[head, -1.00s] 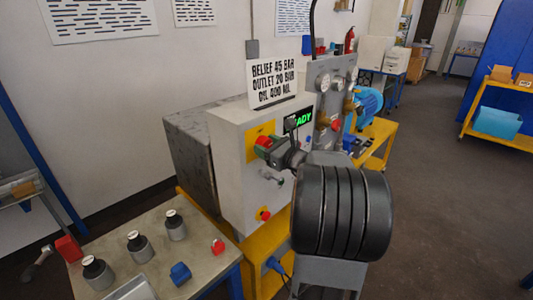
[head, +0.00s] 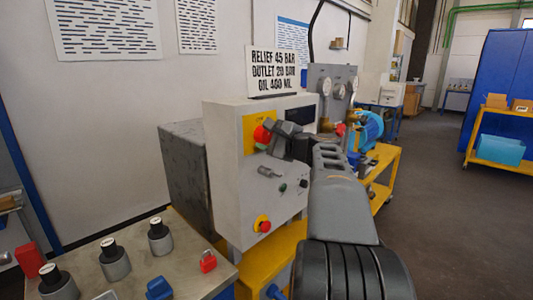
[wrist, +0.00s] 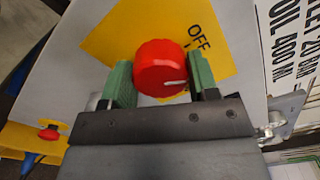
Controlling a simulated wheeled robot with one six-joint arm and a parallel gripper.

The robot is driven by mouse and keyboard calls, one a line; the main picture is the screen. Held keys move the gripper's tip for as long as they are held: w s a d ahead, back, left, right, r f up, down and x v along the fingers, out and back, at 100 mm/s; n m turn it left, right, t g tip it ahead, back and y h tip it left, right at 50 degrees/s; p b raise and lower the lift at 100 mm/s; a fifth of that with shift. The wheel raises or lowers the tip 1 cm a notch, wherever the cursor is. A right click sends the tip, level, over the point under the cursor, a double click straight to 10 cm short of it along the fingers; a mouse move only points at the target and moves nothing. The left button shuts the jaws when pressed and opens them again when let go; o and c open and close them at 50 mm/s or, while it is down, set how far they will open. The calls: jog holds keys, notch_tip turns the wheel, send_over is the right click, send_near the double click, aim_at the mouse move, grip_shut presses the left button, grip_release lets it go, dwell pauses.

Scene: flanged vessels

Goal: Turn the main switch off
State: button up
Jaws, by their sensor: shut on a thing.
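The main switch is a red round knob (head: 262,134) on a yellow plate (head: 249,125) on the front of a grey control cabinet (head: 225,160). In the wrist view the knob (wrist: 160,62) sits between the two green finger pads of my gripper (wrist: 161,80), which is shut on it. A white mark on the knob's lower right points to the right in that view. The word OFF (wrist: 199,37) is printed on the plate beside it. The cabinet's small display (head: 303,113) is dark.
A bench (head: 190,255) at front left holds several dark-capped vessels and a red padlock (head: 208,261). Gauges and a blue motor (head: 369,128) are behind. Open floor lies to the right.

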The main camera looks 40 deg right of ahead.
jog(key=n+b, duration=0.1)
jog(key=b, duration=0.1)
jog(key=n+b, duration=0.1)
jog(key=n, duration=0.1)
jog(key=shift+f+b, duration=0.25)
jog(key=shift+b, duration=0.1)
jog(key=shift+r+n+b, duration=0.1)
jog(key=shift+n+b, duration=0.8)
jog(key=shift+r+n, duration=0.1)
jog(key=shift+n, duration=0.2)
jog(key=o, duration=0.9)
jog(key=s, duration=0.4)
jog(key=s+d, duration=0.1)
jog(key=s, duration=0.4)
jog(key=s+d, duration=0.1)
jog(key=s, duration=0.3)
jog(key=shift+s+d+b, duration=0.2)
jog(key=shift+s+b, duration=0.15)
jog(key=shift+w, duration=0.1)
